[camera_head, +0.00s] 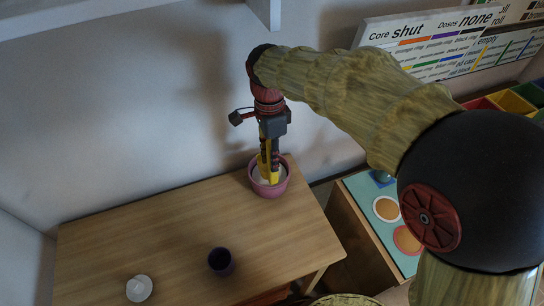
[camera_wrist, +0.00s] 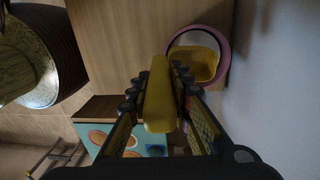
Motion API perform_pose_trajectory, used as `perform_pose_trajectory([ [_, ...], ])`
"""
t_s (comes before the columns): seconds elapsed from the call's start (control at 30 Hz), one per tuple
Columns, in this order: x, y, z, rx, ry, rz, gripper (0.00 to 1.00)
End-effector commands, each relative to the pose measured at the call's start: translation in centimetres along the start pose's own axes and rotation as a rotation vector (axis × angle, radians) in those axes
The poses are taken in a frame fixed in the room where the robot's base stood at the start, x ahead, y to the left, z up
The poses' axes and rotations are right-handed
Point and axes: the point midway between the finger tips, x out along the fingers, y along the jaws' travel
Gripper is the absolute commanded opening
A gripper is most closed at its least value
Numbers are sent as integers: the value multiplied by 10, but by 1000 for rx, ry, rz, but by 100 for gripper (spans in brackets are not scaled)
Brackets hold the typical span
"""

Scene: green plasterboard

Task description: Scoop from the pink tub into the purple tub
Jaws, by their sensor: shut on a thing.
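The pink tub (camera_head: 282,187) stands at the table's back right corner, by the wall; pale contents show inside it in the head view. My gripper (camera_head: 268,150) is above it, pointing down, shut on the handle of a yellow scoop (camera_head: 267,170). In the wrist view the handle (camera_wrist: 159,100) lies between my fingers (camera_wrist: 158,88). The scoop's yellow bowl (camera_wrist: 193,63) is within the pink rim (camera_wrist: 226,55). I cannot tell how much the scoop holds. The purple tub (camera_head: 221,262) stands apart, nearer the table's front; its inside is dark.
A small white round object (camera_head: 139,288) sits on the wooden table (camera_head: 150,235) left of the purple tub. The wall is close behind the pink tub. A lower stand (camera_head: 370,215) with coloured discs is at the right. The table's left half is mostly clear.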

Motion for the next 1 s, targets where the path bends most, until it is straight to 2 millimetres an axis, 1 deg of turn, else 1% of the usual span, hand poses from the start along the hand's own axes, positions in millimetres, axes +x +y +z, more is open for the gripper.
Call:
perform_pose_trajectory([
  [0.03,8,-1,0,0,0,0,0],
  [0.17,17,-2,0,0,0,-1,0],
  [0.5,49,-4,0,0,0,5,0],
  [0.6,56,-4,0,0,0,7,0],
  [0.73,61,-4,0,0,0,10,0],
  [1.0,63,-3,0,0,0,15,0],
])
